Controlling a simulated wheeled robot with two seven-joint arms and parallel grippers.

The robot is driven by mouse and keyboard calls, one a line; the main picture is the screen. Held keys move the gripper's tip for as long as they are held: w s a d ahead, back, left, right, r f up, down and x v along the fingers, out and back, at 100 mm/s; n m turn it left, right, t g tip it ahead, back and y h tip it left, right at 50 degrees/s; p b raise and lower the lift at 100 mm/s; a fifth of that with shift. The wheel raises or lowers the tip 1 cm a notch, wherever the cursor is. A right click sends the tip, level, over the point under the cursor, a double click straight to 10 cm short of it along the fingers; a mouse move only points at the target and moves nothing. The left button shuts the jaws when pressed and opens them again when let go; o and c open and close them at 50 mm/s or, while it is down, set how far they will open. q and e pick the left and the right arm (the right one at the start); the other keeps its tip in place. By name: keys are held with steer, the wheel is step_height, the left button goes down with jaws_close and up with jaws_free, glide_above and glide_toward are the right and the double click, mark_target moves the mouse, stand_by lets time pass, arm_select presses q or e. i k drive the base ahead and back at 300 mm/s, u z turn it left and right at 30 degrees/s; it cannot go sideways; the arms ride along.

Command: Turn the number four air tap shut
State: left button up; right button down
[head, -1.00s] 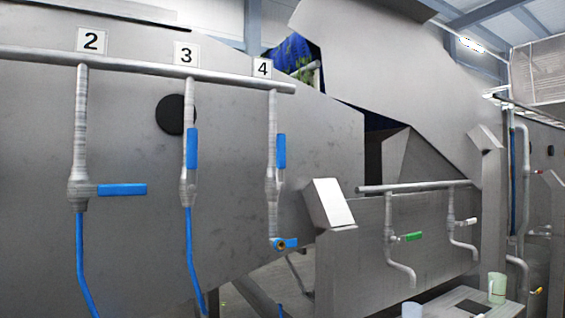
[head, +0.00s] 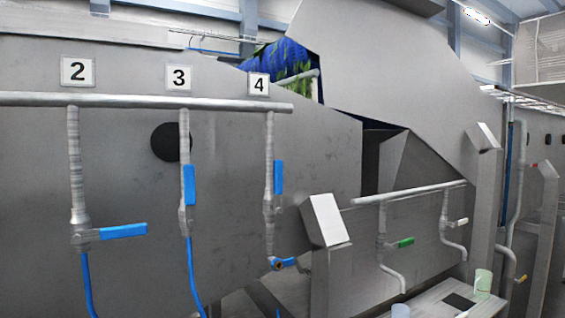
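The number four air tap has a blue lever handle (head: 278,177) that stands upright, in line with its vertical grey pipe (head: 269,140). The label 4 (head: 259,84) is above it, over the horizontal pipe. Neither of my grippers is in the head view.
Tap three's blue handle (head: 190,185) is also upright; tap two's blue handle (head: 123,231) points sideways. Blue hoses hang below both. A grey box on a post (head: 325,220) stands right of tap four. Further right are a green-handled tap (head: 406,242) and cups, one green (head: 483,280).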

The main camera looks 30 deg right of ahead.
mark_target(278, 164)
steer(key=z, duration=2.85)
steer(key=i, duration=0.35)
steer(key=u, duration=3.3)
